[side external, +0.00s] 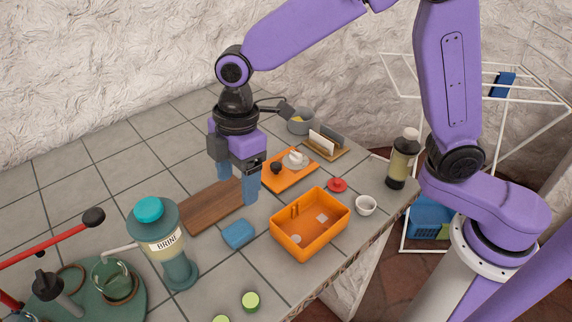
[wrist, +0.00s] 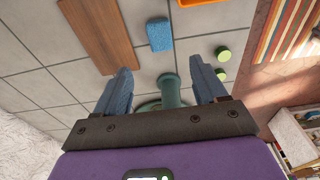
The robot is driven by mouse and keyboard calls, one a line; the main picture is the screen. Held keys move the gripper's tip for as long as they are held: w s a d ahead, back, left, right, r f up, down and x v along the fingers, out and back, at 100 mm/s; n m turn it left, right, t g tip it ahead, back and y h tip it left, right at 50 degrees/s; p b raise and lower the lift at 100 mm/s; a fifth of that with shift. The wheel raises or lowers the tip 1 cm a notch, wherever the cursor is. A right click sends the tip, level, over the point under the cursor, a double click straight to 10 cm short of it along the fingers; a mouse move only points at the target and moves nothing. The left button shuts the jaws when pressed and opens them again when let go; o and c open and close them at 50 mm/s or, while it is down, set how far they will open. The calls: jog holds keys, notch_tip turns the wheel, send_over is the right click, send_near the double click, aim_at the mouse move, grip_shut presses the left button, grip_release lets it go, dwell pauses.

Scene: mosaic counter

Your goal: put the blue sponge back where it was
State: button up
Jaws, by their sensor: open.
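The blue sponge (side external: 238,234) lies flat on the grey tiled counter, in front of the wooden board (side external: 212,205) and left of the orange bin (side external: 310,240). The sponge also shows in the wrist view (wrist: 160,35), beyond my fingertips, beside the board (wrist: 97,35). My gripper (side external: 238,190) is open and empty, pointing down above the counter near the board's right end. In the wrist view, the two blue fingers (wrist: 160,68) are spread wide with nothing between them. The gripper is apart from the sponge.
A teal "BRINE" dispenser (side external: 168,248) stands left of the sponge. A green cap (side external: 250,301) lies in front. An orange tray (side external: 290,178), a red lid (side external: 337,185), a white cup (side external: 365,205) and a dark bottle (side external: 403,160) stand to the right. Bare tiles surround the sponge.

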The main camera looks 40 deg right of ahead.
jog(key=s+d+m+h, duration=0.1)
jog(key=s+d+m, duration=0.4)
jog(key=s+d, duration=1.6)
jog(key=d+r, duration=0.1)
jog(key=d, duration=0.2)
jog(key=shift+d, duration=0.25)
